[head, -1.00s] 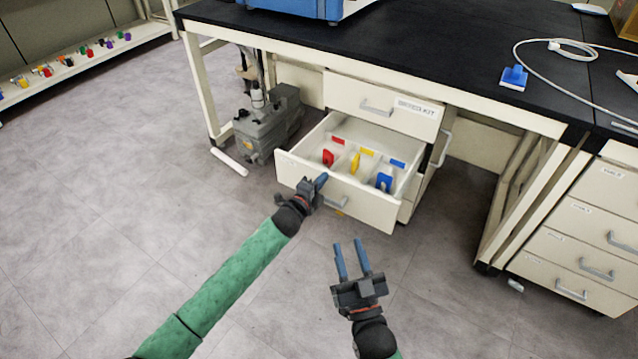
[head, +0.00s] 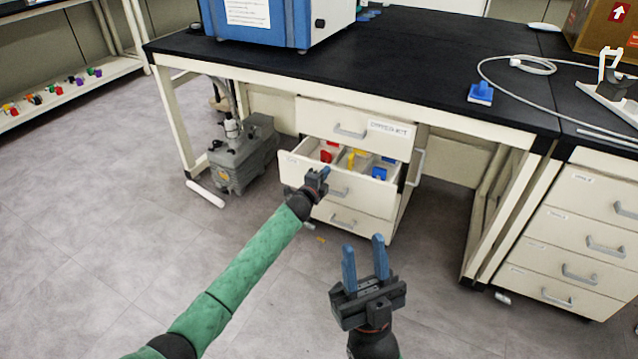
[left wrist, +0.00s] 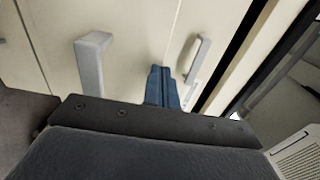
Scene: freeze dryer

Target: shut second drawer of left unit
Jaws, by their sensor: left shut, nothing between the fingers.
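The left unit stands under the black bench, and its second drawer (head: 352,191) is partly out. Inside it are red (head: 328,153), yellow (head: 355,157) and blue (head: 379,172) items in white compartments. My left gripper (head: 318,178) is shut and empty, with its fingertips at the drawer's front, left of its handle (head: 340,193). In the left wrist view the closed blue fingers (left wrist: 162,88) point at the cream drawer front between two grey handles; whether they touch it I cannot tell. My right gripper (head: 365,262) is open and empty in front of the unit, above the floor.
The top drawer (head: 335,113) of the left unit is shut, as is the drawer below. A grey pump (head: 243,155) stands on the floor to the left. Another drawer unit (head: 575,235) stands at right.

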